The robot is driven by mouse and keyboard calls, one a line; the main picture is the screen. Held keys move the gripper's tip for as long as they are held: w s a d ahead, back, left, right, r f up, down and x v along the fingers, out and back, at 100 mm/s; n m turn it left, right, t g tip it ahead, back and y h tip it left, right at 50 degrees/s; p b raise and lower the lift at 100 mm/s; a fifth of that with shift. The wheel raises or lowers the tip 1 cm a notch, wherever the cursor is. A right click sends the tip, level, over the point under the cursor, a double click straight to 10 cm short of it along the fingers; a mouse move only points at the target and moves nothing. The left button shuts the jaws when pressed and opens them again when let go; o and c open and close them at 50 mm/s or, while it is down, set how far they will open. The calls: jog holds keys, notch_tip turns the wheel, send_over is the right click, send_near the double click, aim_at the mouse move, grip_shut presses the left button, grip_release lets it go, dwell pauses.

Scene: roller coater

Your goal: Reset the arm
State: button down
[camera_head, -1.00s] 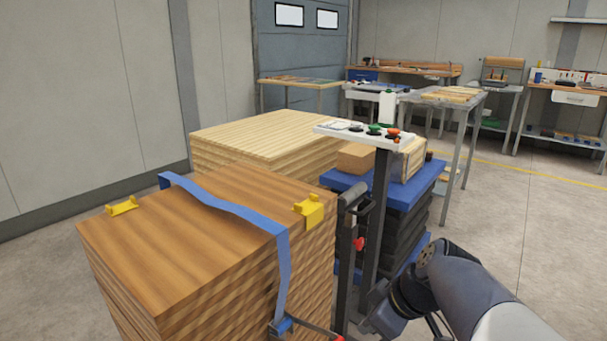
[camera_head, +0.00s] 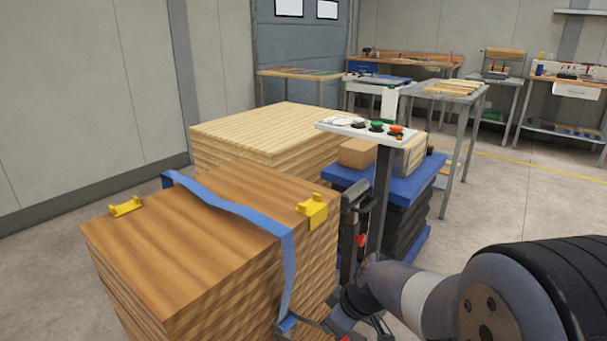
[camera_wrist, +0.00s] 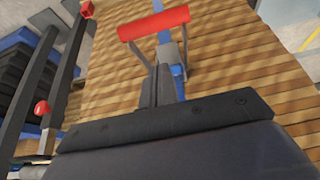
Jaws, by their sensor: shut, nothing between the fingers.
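My arm comes in from the lower right in the head view, and its far end hides behind the stack's right side. In the wrist view my gripper (camera_wrist: 162,84) is shut and empty, its dark fingers pointing at the side of the wood stack (camera_wrist: 225,62). Just beyond the fingertips is a ratchet handle with a red grip (camera_wrist: 153,23); I cannot tell whether they touch it. The blue strap (camera_head: 230,207) runs over the brown wood stack (camera_head: 190,250) and down its near right side.
Two yellow corner protectors (camera_head: 126,207) sit on the stack's edges. A control panel on a post (camera_head: 367,131) stands to its right, by a blue platform (camera_head: 405,186). A paler wood stack (camera_head: 265,130) is behind. Open floor (camera_head: 530,195) lies at the right.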

jog(key=w+a+r+g+h+p, duration=0.3)
jog(key=w+a+r+p, duration=0.3)
jog(key=r+p, duration=0.6)
jog(key=shift+a+r+g+h+p, duration=0.2)
jog(key=shift+a+g+h+p, duration=0.1)
jog(key=shift+a+h+p, duration=0.55)
jog(key=shift+w, duration=0.1)
